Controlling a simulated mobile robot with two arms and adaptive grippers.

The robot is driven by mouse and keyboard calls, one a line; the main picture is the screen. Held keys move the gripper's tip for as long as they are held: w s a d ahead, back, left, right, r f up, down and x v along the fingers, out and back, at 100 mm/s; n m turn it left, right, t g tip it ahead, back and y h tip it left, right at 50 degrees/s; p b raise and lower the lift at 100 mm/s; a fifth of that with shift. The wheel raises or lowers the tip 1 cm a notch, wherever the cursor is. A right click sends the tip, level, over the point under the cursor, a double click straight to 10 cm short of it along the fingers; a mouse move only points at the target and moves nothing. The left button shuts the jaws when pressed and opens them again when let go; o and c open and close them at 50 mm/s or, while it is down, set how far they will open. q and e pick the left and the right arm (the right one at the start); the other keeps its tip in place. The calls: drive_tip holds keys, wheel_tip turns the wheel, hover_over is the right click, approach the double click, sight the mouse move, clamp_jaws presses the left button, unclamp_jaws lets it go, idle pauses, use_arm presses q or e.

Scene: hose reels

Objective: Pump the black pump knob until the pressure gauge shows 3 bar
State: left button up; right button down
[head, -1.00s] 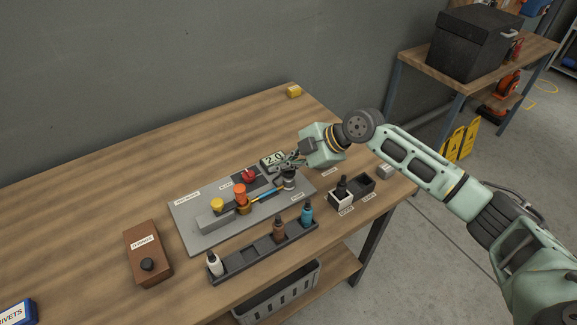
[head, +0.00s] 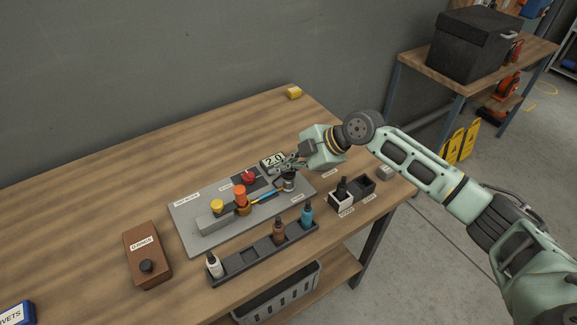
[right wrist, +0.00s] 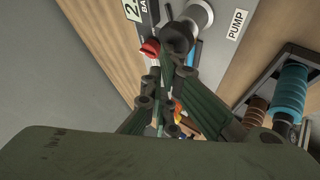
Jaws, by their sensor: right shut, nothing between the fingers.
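The pump (head: 289,180), a pale cylinder with a dark knob on top, stands at the right end of the grey panel (head: 190,233). In the right wrist view the dark round pump knob (right wrist: 177,38) is just beyond my fingertips, beside the PUMP label. The pressure gauge (head: 273,160) behind it reads 2.0; part of it shows in the right wrist view (right wrist: 134,9). My right gripper (head: 283,165) is shut and empty, its tips close over the knob; I cannot tell whether they touch. It also shows in the right wrist view (right wrist: 172,62). My left gripper is not in view.
A red knob (head: 248,176), an orange-topped part (head: 240,194) and a yellow knob (head: 217,205) sit on the panel. A dark rack (head: 262,257) with bottles lies in front. The back left of the table is clear.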

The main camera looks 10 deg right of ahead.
sight(285, 175)
drive_tip(key=shift+w+r+p, duration=0.1)
drive_tip(key=shift+r+p, duration=0.7)
drive_tip(key=shift+r, duration=0.7)
drive_tip(key=shift+r, duration=0.15)
drive_tip(key=shift+r+p, duration=1.7)
drive_tip(key=shift+r, duration=0.65)
